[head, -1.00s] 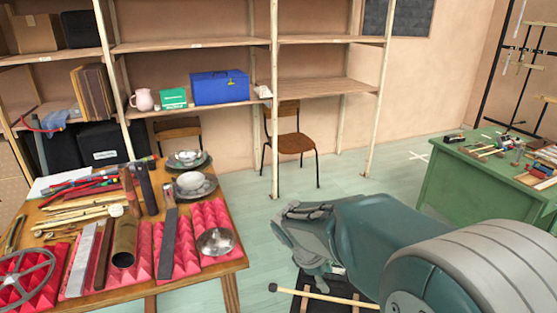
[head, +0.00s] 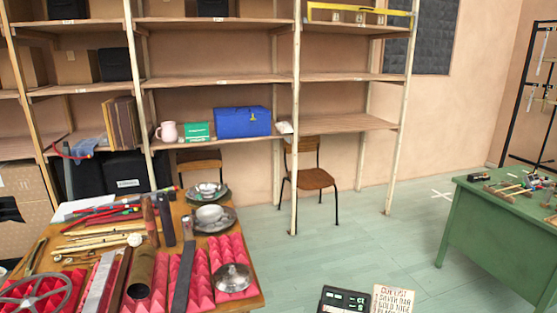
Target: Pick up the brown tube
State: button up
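The brown tube (head: 141,272) lies on red pyramid foam (head: 203,262) on the wooden table at the lower left, with its open end toward me. A dark flat bar (head: 183,276) lies to its right and a thin brown bar (head: 121,281) to its left. Darker upright cylinders (head: 166,219) stand behind it. My gripper is out of view, and nothing of my arm shows near the tube.
The wooden table (head: 256,301) also bears a wheel (head: 35,295), mallets, bowls (head: 210,214) and a shiny metal piece (head: 232,278). A green table (head: 490,225) stands right. A lettered card (head: 394,300) shows at the bottom.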

aim_at(145, 202)
jog(key=j, duration=0.45)
jog(key=k+j+u, duration=0.15)
jog(key=j, duration=0.3)
jog(key=i+j+u, duration=0.1)
jog(key=i+j, duration=0.15)
jog(key=j, duration=0.2)
jog(key=i+j+u, duration=0.15)
jog(key=i+j, duration=0.15)
jog(key=j, duration=0.15)
jog(key=i+j+u, duration=0.1)
jog(key=i, duration=0.35)
jog(key=i+j+u, duration=0.1)
jog(key=i, duration=0.3)
